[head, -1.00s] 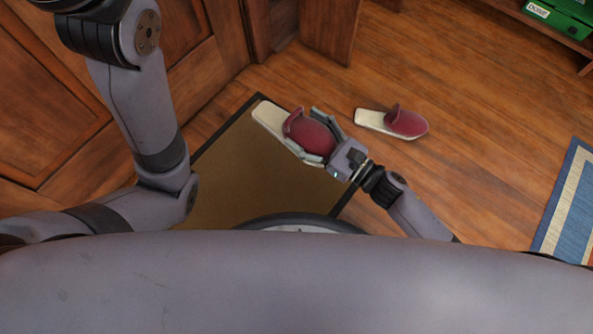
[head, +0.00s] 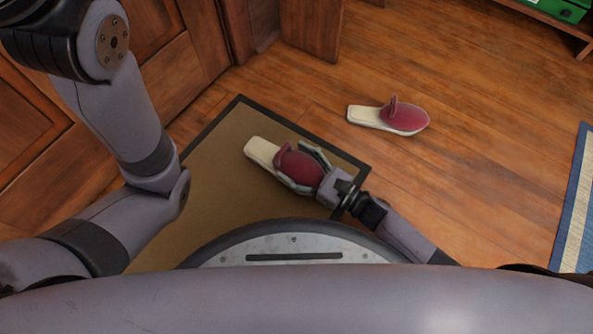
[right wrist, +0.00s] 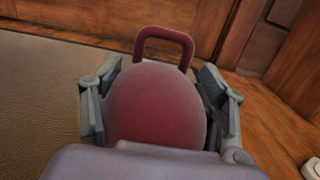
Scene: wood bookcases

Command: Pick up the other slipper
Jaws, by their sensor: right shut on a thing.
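One slipper, red with a cream sole (head: 262,151), is held by my right gripper (head: 303,168) over the brown mat. My right gripper is shut on it, with a finger on each side of the red toe part. In the right wrist view the red toe (right wrist: 155,105) fills the middle between the two fingers (right wrist: 158,108). The other slipper (head: 404,115), also red with a cream sole, lies on the wood floor to the right, apart from the gripper. My left arm shows at the left, but its gripper is out of view.
A brown mat with a dark border (head: 215,200) lies in front of my base. Wood cabinet doors (head: 180,60) stand at the left. A blue striped rug (head: 572,215) is at the right edge. A green box (head: 562,8) sits at the top right. Floor around the loose slipper is clear.

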